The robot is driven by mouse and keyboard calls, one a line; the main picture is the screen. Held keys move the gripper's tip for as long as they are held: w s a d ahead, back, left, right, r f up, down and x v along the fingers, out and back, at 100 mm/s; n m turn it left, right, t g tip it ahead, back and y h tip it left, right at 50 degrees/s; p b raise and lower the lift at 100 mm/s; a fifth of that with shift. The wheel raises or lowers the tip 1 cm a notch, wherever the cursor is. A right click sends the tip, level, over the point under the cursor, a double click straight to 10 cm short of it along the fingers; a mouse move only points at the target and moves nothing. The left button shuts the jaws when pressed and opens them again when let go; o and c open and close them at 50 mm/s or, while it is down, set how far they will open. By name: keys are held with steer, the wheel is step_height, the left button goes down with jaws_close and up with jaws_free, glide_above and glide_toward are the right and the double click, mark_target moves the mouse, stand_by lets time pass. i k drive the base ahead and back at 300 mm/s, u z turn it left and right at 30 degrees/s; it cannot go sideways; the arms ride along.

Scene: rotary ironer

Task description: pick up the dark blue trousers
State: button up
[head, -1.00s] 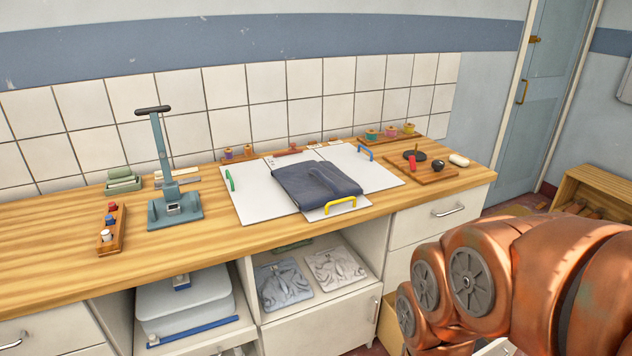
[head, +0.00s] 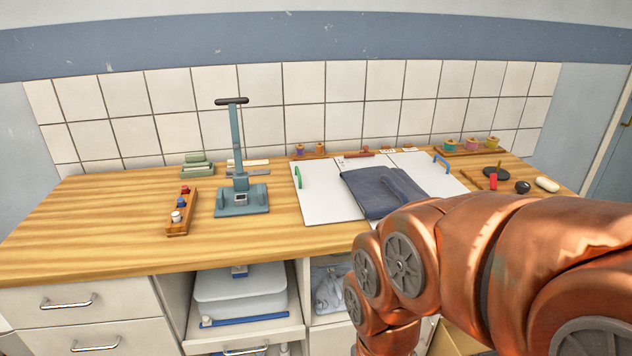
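The dark blue trousers (head: 376,190) lie folded on a white folding board (head: 325,203) on the wooden counter. My copper-coloured arm covers their lower right part and the front right of the board. A green handle (head: 298,177) shows at the board's left side and a blue handle (head: 441,163) at its back right. My gripper is outside the head view, so its opening and contents are not shown.
A teal lever press (head: 241,195) stands left of the board, beside a wooden rack (head: 181,212) of small bottles. Thread spools (head: 472,145) stand at the back right. The counter's left part (head: 90,220) is clear. Below are drawers (head: 75,303) and an open shelf with a pale lidded bin (head: 240,292).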

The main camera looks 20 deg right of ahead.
mark_target(381, 191)
steer(key=u, duration=0.3)
steer(key=i, duration=1.2)
steer(key=z, duration=0.55)
